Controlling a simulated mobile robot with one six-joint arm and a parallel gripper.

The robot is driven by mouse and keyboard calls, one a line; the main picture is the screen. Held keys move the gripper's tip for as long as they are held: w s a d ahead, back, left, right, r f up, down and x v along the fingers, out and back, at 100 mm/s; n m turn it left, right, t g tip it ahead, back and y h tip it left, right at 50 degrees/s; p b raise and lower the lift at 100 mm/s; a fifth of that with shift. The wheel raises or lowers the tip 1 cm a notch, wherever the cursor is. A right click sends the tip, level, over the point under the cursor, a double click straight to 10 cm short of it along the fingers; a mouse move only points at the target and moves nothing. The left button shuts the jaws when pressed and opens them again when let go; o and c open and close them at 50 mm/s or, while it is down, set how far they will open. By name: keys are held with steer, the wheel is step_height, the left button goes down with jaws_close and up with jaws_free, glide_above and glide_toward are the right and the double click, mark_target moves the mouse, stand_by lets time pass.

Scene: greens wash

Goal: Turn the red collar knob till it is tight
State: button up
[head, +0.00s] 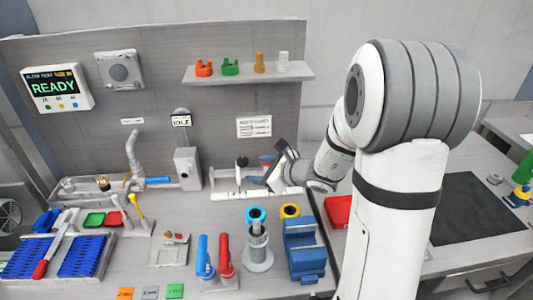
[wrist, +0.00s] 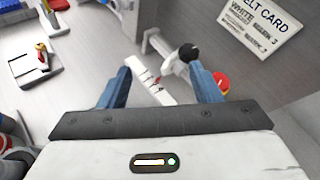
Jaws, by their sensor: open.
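A round red part with a yellow mark, likely the red collar knob (wrist: 223,82), shows in the wrist view just beyond my right-hand finger, which partly hides it. In the head view a small patch of red (head: 269,156) shows beside my fingers, but I cannot tell its shape. My gripper (wrist: 160,70) is open, its two blue fingers apart with nothing held between them. In the head view my gripper (head: 266,162) is at the back panel, right of a black ball knob (head: 241,161). That ball (wrist: 188,52) is near the right-hand fingertip in the wrist view.
A white marked strip (wrist: 153,85) lies beyond and between my fingers. A printed card (wrist: 262,22) is on the panel. A shelf (head: 250,74) with small fittings hangs above. A grey stand with a blue ring (head: 256,214) and a blue holder (head: 304,245) stand in front.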

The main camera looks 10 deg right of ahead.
steer(key=w+d+f+m+t+h, duration=0.3)
steer(key=w+d+f+m+h, duration=0.1)
steer(key=w+d+m, duration=0.3)
steer(key=x, duration=0.2)
steer(key=p+x, duration=0.1)
steer(key=x, duration=0.1)
steer(key=p+x, duration=0.1)
steer(key=x, duration=0.2)
steer(key=shift+s+f, duration=0.25)
steer(key=shift+f, duration=0.05)
steer(key=shift+c, duration=0.5)
steer(key=c, duration=0.9)
